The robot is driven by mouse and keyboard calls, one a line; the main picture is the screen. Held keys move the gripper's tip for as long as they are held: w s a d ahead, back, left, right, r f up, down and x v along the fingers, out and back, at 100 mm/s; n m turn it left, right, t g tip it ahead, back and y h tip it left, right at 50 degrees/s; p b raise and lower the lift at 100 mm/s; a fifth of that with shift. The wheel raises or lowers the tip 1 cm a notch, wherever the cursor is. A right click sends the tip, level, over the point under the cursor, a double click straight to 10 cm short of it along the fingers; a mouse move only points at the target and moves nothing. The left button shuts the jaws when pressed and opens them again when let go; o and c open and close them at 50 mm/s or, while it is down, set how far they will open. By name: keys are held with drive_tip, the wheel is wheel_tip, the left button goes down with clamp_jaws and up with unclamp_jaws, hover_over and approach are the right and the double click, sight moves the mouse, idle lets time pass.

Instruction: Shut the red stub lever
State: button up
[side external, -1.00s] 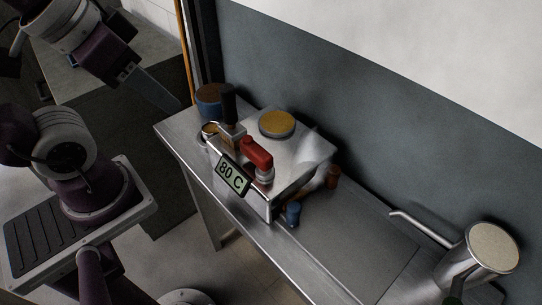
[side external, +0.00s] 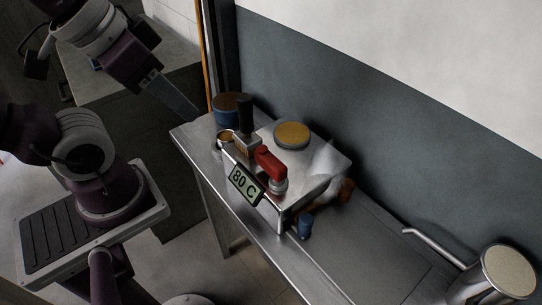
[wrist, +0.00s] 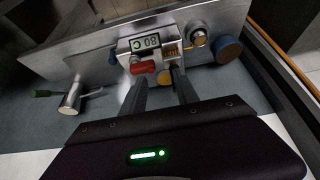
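The red stub lever (side external: 270,164) is on the front of a steel steamer box (side external: 318,172), beside the 80 C display (side external: 245,186). In the wrist view the lever (wrist: 144,67) lies sideways below the display (wrist: 145,42). My gripper (side external: 192,112) is at the upper left in the side view, apart from the box and the lever. In the wrist view my gripper (wrist: 159,77) shows two dark fingers spread apart with nothing held between them. The lever is just beyond the left fingertip in that view.
A black upright handle (side external: 245,118) stands close to the lever's left. A yellow-topped disc (side external: 292,134) is on the box. A blue canister (side external: 226,108) stands behind left, a small blue knob (side external: 305,227) in front, and a steel jug (side external: 500,275) at right.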

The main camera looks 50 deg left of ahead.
drive_tip(key=shift+o, duration=0.4)
drive_tip(key=shift+o, duration=0.8)
drive_tip(key=shift+w+d+n, duration=0.1)
drive_tip(key=shift+w+n, duration=0.1)
drive_tip(key=shift+n, duration=0.1)
drive_tip(key=n+g, duration=0.6)
drive_tip(key=n, duration=1.1)
hover_over(269, 156)
wheel_tip(269, 156, down, 10)
drive_tip(key=shift+r, duration=0.25)
wheel_tip(269, 156, down, 6)
drive_tip(key=shift+r, duration=0.1)
drive_tip(key=shift+f, duration=0.4)
